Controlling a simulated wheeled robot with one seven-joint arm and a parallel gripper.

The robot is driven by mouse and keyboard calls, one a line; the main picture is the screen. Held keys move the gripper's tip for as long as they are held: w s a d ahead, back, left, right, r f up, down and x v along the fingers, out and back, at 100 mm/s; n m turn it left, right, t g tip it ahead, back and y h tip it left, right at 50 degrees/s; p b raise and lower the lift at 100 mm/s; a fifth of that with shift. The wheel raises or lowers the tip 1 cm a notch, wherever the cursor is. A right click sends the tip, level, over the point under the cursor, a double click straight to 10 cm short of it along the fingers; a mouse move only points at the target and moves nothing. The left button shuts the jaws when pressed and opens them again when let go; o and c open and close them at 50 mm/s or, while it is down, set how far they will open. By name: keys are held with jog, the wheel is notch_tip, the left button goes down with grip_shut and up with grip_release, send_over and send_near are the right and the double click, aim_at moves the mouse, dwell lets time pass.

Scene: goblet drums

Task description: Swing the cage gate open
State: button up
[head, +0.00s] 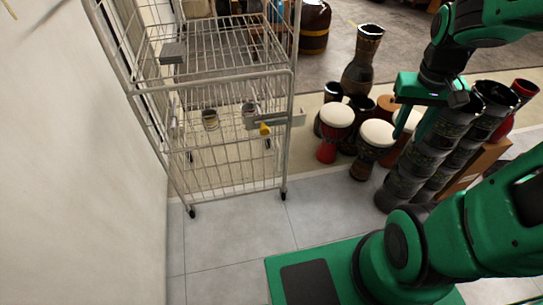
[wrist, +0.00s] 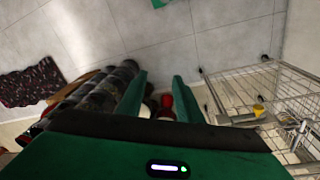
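The wire cage (head: 215,140) is a grey metal trolley on casters at the left of the head view, beside the white wall. Its near side is a mesh gate (head: 225,150) with a flat grey latch plate (head: 283,119) and a yellow tab (head: 265,130) near its right post. The cage also shows at the right of the wrist view (wrist: 290,90). My gripper (head: 413,118) hangs at the right of the head view, over the drums and well apart from the cage. In the wrist view its two green fingers (wrist: 158,97) stand apart with nothing held between them.
Goblet drums with white heads (head: 374,135) stand between the cage and my arm. Tall dark stacked drums (head: 420,155) stand close to my gripper. A wooden box (head: 480,165) is behind them. The tiled floor (head: 235,235) in front of the cage is clear.

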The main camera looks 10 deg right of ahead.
jog(key=w+a+f+n+t, duration=0.1)
jog(key=w+f, duration=0.3)
jog(key=w, duration=0.2)
jog(key=w+a+f+n, duration=0.1)
jog(key=w+f+n, duration=0.15)
jog(key=w, duration=0.35)
jog(key=n+t+y, duration=0.2)
jog(key=n+t, duration=0.1)
jog(key=n, duration=0.1)
send_near(279, 154)
jog(key=f, duration=0.1)
jog(key=shift+x, duration=5.65)
jog(key=shift+w, duration=0.15)
grip_shut()
